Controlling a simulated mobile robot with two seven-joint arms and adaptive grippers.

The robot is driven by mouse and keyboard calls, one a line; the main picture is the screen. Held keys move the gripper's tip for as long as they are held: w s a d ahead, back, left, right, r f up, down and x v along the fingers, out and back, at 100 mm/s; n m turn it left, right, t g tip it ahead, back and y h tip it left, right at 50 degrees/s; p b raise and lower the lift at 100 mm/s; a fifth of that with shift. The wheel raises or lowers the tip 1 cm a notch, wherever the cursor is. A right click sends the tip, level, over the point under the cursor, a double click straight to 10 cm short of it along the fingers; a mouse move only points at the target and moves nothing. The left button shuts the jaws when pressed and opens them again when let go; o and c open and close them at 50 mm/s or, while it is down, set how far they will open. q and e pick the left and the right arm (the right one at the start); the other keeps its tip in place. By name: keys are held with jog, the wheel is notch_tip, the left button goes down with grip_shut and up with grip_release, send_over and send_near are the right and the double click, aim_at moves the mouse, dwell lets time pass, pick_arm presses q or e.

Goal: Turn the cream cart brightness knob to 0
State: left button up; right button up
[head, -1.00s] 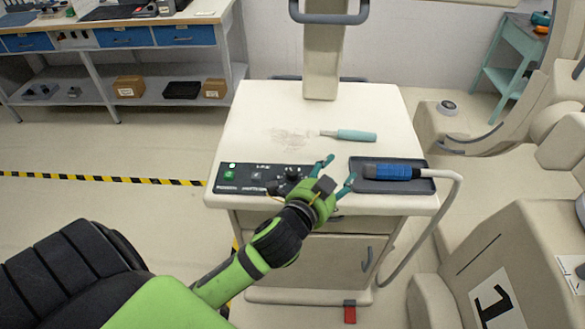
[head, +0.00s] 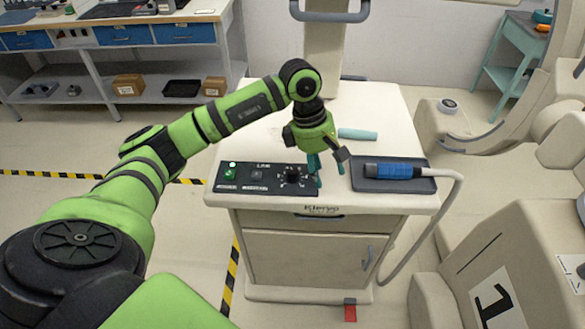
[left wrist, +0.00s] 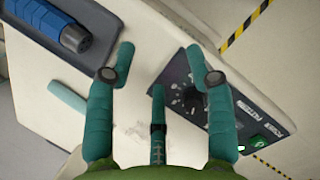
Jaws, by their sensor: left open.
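The cream cart (head: 255,125) stands in the middle of the head view. The knob also shows in the left wrist view (left wrist: 193,98), beside the right-hand finger. My left gripper (head: 326,169) points down just right of the knob. Its teal fingers are spread and empty in the left wrist view (left wrist: 160,53). My right gripper is out of view.
A blue-handled probe (head: 390,171) rests in a dark tray (head: 410,186) right of the panel, its cable hanging off the cart. A teal-handled tool (head: 357,134) lies behind my gripper. The cart's column (head: 325,60) rises at the back. Other cream equipment (head: 490,260) stands at the right.

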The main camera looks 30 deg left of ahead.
aim_at(292, 170)
pick_arm(q)
jog(key=a+y, duration=0.1)
jog(key=a, duration=0.1)
jog(key=a+r+y, duration=0.1)
jog(key=a, duration=0.2)
jog(key=a+y, duration=0.1)
jog(key=a, duration=0.2)
jog(key=shift+s+a+r+g, duration=0.1)
jog(key=shift+s+r+g, duration=0.1)
jog(key=shift+s+g, duration=0.15)
jog(key=shift+a+f+p, duration=0.1)
jog(key=shift+f+p, duration=0.25)
jog(key=shift+p, duration=0.05)
notch_tip(292, 170, down, 5)
jog(key=shift+r+p, duration=0.1)
jog(key=shift+p, duration=0.95)
jog(key=shift+f, duration=0.65)
jog(key=shift+c, duration=0.4)
grip_shut()
